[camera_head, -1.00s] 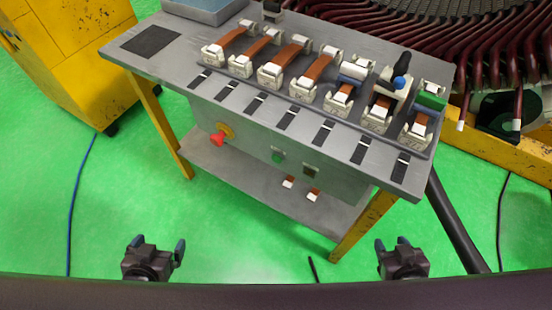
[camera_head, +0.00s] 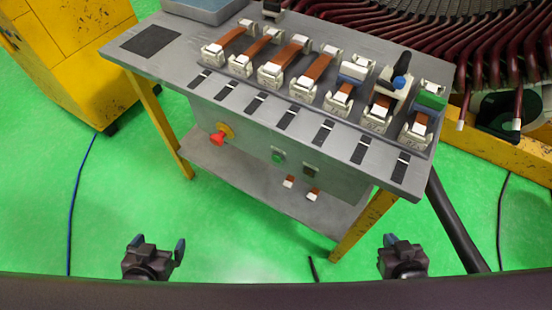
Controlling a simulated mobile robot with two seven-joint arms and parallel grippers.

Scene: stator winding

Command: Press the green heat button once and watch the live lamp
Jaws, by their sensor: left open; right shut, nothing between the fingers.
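The green button (camera_head: 278,157) is on the front panel of the grey bench, left of a small dark square fitting (camera_head: 310,171). That fitting may be the live lamp; it looks dark and I cannot tell for sure. My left gripper (camera_head: 158,247) is open and empty, low in the picture, below and left of the button. My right gripper (camera_head: 396,243) is shut with nothing in it, low at the right, below and right of the button. Both grippers are well apart from the panel.
A red knob on a yellow base (camera_head: 219,137) sticks out of the panel at the left. The bench top (camera_head: 170,70) carries a row of white clamps with copper pieces. A lower shelf (camera_head: 225,170) holds two small pieces. Green floor lies open before the bench.

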